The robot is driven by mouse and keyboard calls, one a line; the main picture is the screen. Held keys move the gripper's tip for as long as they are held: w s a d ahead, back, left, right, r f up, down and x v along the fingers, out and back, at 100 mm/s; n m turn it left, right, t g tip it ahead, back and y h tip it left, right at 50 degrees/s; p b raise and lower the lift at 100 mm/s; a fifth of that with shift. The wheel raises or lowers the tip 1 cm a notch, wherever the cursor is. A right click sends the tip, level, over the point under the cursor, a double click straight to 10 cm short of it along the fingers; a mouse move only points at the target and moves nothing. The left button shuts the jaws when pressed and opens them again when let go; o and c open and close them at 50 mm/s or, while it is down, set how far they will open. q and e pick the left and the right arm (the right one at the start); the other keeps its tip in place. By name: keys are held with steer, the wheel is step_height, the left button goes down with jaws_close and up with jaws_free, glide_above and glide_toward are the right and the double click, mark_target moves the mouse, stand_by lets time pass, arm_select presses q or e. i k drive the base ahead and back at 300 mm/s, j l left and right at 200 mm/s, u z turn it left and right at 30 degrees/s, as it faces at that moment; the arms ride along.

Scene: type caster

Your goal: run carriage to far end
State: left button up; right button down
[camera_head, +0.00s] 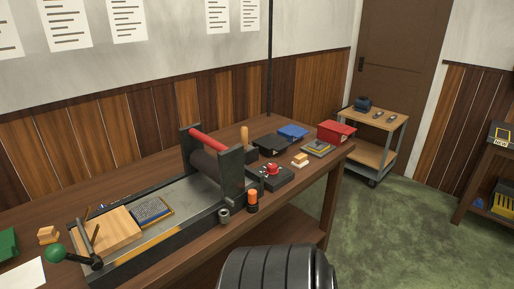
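The carriage (236,172) is a dark upright frame with a red bar (207,142) across its top and a dark roller below. It stands across the grey press bed (185,203), near the bed's right end. A block of type (151,210) and a light wooden board (108,231) lie on the bed left of the carriage. A lever with a green knob (56,253) is at the bed's near left end. Neither gripper is in view, so their states are hidden. A dark ribbed shape covers the bottom centre.
On the bench right of the press are a black box with a red button (271,177), an orange-capped bottle (252,202), a blue item (292,132) and a red box (336,131). A cart (377,118) stands behind. Green floor is open at right.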

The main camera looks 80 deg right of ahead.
mark_target(227, 171)
steer(key=l+z, duration=0.2)
steer(key=z, duration=2)
steer(key=j+z, duration=0.4)
steer(key=k+j+z, duration=0.15)
steer(key=z, duration=0.25)
